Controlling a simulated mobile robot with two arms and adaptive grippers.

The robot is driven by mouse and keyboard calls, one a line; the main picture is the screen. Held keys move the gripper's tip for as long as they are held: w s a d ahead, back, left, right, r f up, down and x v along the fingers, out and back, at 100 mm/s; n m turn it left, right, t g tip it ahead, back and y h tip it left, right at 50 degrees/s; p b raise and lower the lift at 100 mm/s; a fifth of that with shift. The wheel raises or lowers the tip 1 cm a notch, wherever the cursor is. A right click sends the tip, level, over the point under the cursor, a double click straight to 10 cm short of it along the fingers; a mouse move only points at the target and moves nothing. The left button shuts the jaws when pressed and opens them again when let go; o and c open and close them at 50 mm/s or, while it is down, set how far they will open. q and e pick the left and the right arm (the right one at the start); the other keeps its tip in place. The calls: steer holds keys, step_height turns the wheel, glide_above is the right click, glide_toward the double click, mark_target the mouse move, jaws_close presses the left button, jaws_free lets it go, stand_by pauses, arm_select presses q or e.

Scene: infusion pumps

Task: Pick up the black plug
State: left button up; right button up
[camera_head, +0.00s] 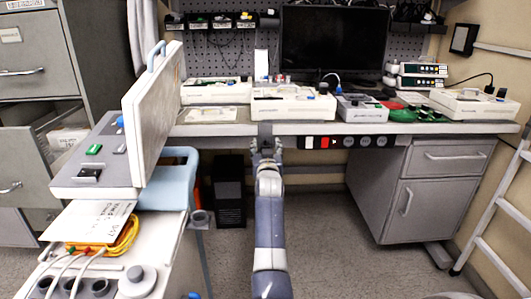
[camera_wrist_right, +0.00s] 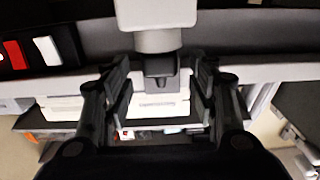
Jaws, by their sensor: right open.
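My right gripper (camera_head: 266,143) is open at the desk's front edge, near its middle. In the right wrist view, the two fingers of this gripper (camera_wrist_right: 162,85) stand apart on either side of a small black piece (camera_wrist_right: 160,68), which looks like the black plug. The black piece sits at the end of a light grey block (camera_wrist_right: 158,22). Gaps show between it and both fingers. In the head view a dark grey piece (camera_head: 265,129) shows just above the fingertips; I cannot tell whether it is the plug. My left gripper is out of view.
The desk (camera_head: 225,130) carries several white pumps, such as one behind my gripper (camera_head: 293,107), and a monitor (camera_head: 333,40). A power strip (camera_head: 350,142) runs along its front edge. A cart with a raised panel (camera_head: 150,105) stands left. The floor (camera_head: 320,220) ahead is clear.

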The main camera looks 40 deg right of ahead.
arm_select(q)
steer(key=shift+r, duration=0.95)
arm_select(e)
steer(key=shift+x, duration=1.3)
steer(key=shift+a, duration=0.1)
jaws_close()
